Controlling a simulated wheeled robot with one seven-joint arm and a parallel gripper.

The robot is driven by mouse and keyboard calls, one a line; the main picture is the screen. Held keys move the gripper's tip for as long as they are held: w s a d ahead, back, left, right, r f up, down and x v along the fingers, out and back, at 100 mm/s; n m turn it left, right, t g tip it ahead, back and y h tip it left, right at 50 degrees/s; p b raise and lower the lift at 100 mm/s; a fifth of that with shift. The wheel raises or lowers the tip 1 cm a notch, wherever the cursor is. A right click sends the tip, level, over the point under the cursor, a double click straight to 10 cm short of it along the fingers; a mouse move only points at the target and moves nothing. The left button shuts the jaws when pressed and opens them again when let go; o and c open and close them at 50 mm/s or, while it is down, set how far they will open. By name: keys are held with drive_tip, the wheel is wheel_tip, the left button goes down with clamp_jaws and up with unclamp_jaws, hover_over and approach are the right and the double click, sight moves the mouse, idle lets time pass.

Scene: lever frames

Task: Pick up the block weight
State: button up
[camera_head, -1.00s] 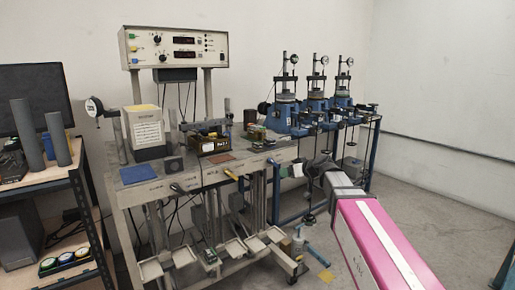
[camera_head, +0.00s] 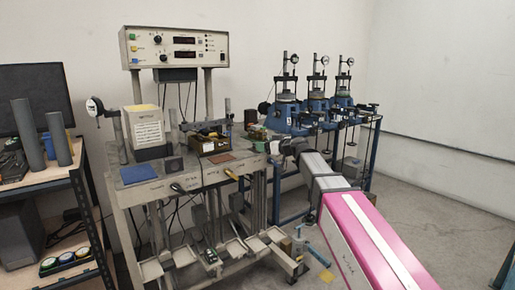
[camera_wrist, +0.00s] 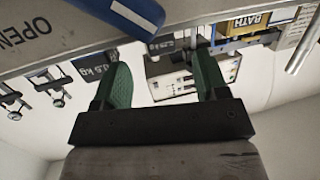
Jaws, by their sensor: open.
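In the wrist view, a dark block with light lettering that seems to read 0.5 KG (camera_wrist: 91,68) shows beyond my gripper (camera_wrist: 163,78). It is partly hidden by the left green finger. My gripper's two green fingers stand wide apart, with no object held between them. In the head view, the end of my arm (camera_head: 291,146) is at the right end of the grey workbench (camera_head: 150,190), in front of the blue machines. I cannot tell for sure which item in the head view is the block weight.
A blue-and-white handle (camera_wrist: 125,14) and the bench edge marked OPEN cross the top of the wrist view. Blue machines (camera_head: 286,112) stand at the right. A shelf (camera_head: 60,185) stands at the left. Open floor (camera_head: 420,200) lies to the right.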

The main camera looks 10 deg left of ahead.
drive_tip(key=x, duration=0.4)
drive_tip(key=shift+w+a, duration=0.2)
drive_tip(key=shift+a, duration=0.05)
clamp_jaws()
drive_tip(key=shift+r, duration=0.65)
drive_tip(key=f+v, duration=0.3)
drive_tip(key=v, duration=1.4)
drive_tip(key=w+d+r+m+t+h, duration=0.1)
drive_tip(key=w+d+m+t+h, duration=0.2)
drive_tip(key=d, duration=0.7)
drive_tip(key=w+d+r+m+t+h, duration=0.1)
drive_tip(key=w+d+m+h, duration=0.4)
drive_tip(key=d, duration=0.5)
drive_tip(key=w+d+r+m+t+h, duration=0.2)
drive_tip(key=w+d+m+t+h, duration=0.2)
drive_tip(key=d, duration=0.6)
drive_tip(key=shift+w+t+h, duration=0.3)
drive_tip(key=shift+w+h, duration=0.2)
drive_tip(key=shift+h, duration=0.6)
